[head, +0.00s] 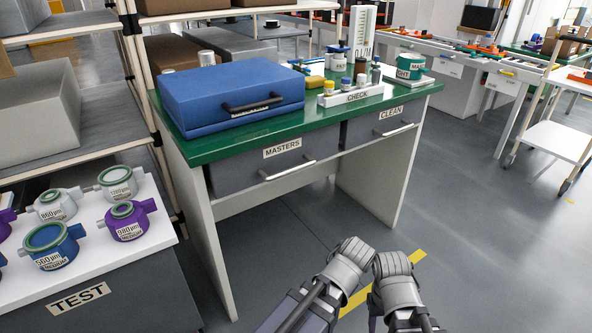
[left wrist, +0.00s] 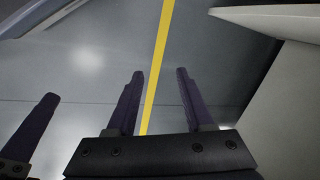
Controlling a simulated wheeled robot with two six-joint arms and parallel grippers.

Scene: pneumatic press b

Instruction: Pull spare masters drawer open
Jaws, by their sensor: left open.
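The grey drawer labelled MASTERS (head: 235,170) sits under the left part of the green-topped bench and looks shut. Its pale bar handle (head: 288,168) is on the front face. My two arms fold in at the bottom centre of the head view, in front of the bench and apart from the drawer; their fingers do not show there. In the left wrist view my left gripper (left wrist: 160,72) is open and empty, with grey floor beyond it. A single dark finger at that view's left edge seems to be my right gripper's; its opening cannot be told.
A second drawer labelled CLEAN (head: 385,128) is shut to the right. A blue case (head: 230,95) and a CHECK block (head: 352,97) stand on the green bench top (head: 225,148). A TEST stand (head: 160,220) with cups is at left. Floor before the bench is clear.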

